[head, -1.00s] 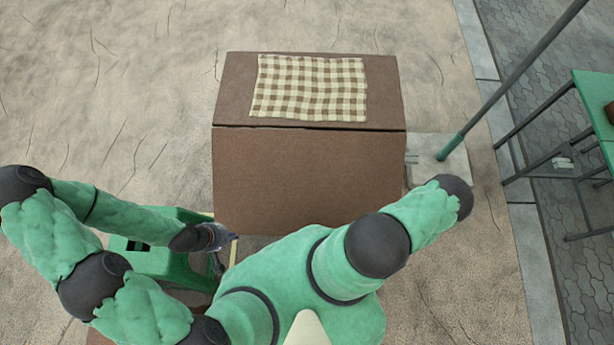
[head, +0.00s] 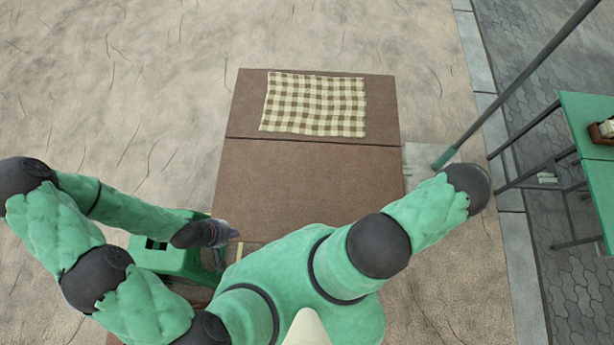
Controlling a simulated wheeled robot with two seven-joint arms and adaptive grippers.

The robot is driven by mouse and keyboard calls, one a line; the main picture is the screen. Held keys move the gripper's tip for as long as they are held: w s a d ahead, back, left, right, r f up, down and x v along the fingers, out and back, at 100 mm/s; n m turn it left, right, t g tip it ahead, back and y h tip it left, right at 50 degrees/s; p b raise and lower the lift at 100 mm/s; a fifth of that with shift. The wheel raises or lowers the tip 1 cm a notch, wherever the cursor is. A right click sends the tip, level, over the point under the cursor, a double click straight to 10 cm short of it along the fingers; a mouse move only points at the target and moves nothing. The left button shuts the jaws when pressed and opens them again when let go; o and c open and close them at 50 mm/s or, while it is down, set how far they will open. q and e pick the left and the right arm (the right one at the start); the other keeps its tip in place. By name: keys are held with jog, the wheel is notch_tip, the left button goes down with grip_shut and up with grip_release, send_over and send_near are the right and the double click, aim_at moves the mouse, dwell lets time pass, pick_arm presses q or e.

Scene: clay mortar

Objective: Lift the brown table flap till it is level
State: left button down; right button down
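The brown table top (head: 384,105) lies at the upper middle of the head view. Its brown flap (head: 310,185) joins its near edge along a thin dark seam. The flap's side edges run nearly in line with the top's, so it looks level or close to it. My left gripper (head: 231,235) is at the flap's near left corner; I cannot tell whether it touches the flap or how far its fingers are apart. My own arms and body hide the flap's near right part. My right gripper is out of view.
A checked cloth (head: 315,104) lies on the table top. A green stool-like object (head: 165,257) stands below my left forearm. A grey-green pole (head: 520,80) rises right of the table. A green table (head: 590,112) stands at the far right. The ground left of the table is open.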

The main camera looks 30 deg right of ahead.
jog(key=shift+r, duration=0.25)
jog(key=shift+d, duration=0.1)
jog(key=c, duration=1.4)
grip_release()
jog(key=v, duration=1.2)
